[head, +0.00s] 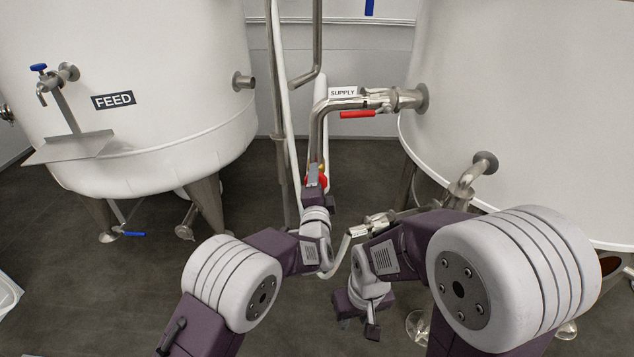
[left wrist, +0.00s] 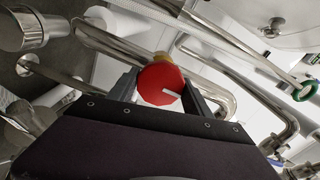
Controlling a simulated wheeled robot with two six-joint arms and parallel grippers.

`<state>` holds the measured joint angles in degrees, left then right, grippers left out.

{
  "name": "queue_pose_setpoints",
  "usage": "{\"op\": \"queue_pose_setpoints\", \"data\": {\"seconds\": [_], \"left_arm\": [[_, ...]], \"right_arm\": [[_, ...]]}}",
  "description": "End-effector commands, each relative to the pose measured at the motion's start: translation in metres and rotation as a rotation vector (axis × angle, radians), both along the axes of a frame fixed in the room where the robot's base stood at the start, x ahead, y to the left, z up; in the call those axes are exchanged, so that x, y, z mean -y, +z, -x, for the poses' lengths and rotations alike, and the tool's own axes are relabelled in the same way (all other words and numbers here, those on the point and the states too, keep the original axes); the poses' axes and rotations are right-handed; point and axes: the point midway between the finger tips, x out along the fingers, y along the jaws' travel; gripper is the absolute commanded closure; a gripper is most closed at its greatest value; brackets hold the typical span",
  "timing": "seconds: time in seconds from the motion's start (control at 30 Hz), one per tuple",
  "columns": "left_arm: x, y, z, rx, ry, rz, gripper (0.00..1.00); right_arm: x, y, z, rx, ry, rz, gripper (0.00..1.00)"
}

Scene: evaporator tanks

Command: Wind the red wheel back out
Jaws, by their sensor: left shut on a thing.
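The red wheel (left wrist: 161,83) is a round red knob with a short white mark, on a brass-coloured stem, in the left wrist view. It sits between the two dark fingers of my left gripper (left wrist: 160,92), which is shut on it. In the head view only a bit of the red wheel (head: 323,182) shows beside my left gripper (head: 314,176), at the pipe below the SUPPLY label (head: 342,92); the rest is hidden. My right gripper (head: 358,326) points down over the floor, its fingers apart and nothing between them.
A white FEED tank (head: 150,140) with a blue-handled tap (head: 48,75) stands at the left. Another white tank (head: 520,110) stands at the right. A red lever (head: 358,114) is on the supply pipe above my grippers. Open floor (head: 100,290) lies at the lower left.

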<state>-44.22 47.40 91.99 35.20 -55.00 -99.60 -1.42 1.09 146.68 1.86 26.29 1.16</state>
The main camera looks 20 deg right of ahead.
Motion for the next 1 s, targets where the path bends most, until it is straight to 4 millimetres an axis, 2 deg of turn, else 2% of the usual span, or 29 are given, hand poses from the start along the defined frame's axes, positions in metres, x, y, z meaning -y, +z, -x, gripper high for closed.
{"op": "queue_pose_setpoints", "data": {"seconds": [0.17,0.2,0.27,0.63,0.77,1.0], "left_arm": [[0.000,-0.002,0.000,-0.004,-0.001,-0.003,0.83],[0.000,-0.002,0.000,-0.004,-0.001,-0.003,0.40],[0.000,-0.002,0.000,-0.003,-0.001,-0.003,0.23],[0.000,-0.003,0.002,-0.001,0.000,0.000,0.22],[-0.003,-0.008,0.015,0.001,-0.003,0.002,0.22],[-0.015,-0.010,0.055,0.001,-0.003,0.002,0.22]], "right_arm": [[0.000,0.000,0.000,0.000,0.000,0.000,0.67],[0.000,0.000,0.000,0.000,0.000,0.000,0.67],[0.000,0.000,0.000,0.000,0.000,0.000,0.67],[0.000,-0.005,0.000,0.000,0.000,0.000,0.67],[0.000,-0.028,0.000,0.000,0.000,0.000,0.67],[0.000,-0.075,0.000,0.000,0.000,0.000,0.67]]}}
